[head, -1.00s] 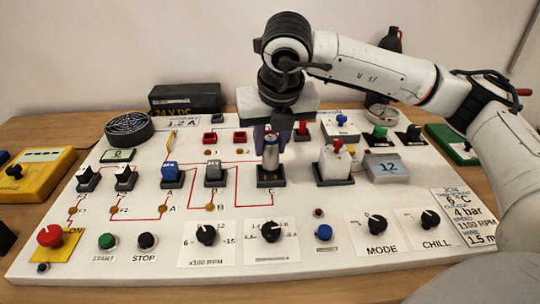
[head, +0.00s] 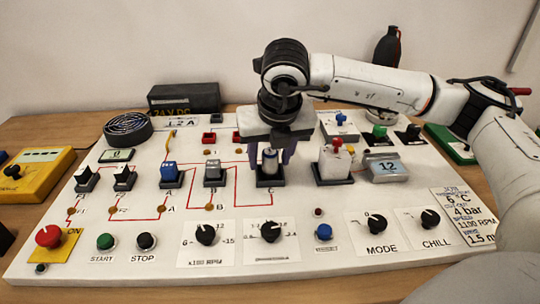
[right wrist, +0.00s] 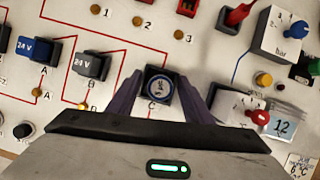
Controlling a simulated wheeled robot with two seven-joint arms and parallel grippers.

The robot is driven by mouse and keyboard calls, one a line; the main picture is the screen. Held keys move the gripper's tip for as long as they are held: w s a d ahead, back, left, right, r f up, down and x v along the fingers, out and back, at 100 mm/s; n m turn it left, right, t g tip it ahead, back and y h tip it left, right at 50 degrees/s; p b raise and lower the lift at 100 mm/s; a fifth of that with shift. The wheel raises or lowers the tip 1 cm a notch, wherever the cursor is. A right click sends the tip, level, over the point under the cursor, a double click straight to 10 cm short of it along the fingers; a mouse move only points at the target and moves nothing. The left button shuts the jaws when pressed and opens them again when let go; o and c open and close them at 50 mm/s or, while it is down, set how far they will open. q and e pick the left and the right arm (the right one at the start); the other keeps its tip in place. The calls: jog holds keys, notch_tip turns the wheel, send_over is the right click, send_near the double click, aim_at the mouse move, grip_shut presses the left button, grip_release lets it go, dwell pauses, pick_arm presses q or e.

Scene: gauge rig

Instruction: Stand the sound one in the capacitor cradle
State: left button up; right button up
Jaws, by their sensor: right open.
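A silver capacitor (head: 270,161) stands upright in the black capacitor cradle (head: 271,181), at the mark C on the white panel. Its round, dark-rimmed top also shows in the right wrist view (right wrist: 159,86). My right gripper (head: 270,155) is open above the cradle and points down. In the right wrist view its two purple fingers stand apart on either side of the capacitor, with gaps showing. No second capacitor can be made out. My left gripper is out of view.
A grey 24 V block (head: 213,171) and a blue block (head: 169,172) stand to the left of the cradle. A white block with a red knob (head: 334,161) stands close on the right. Knobs and buttons line the panel's front.

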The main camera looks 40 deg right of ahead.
jog(key=shift+r, duration=0.3)
jog(key=v, duration=1.1)
jog(key=shift+s+r, duration=0.3)
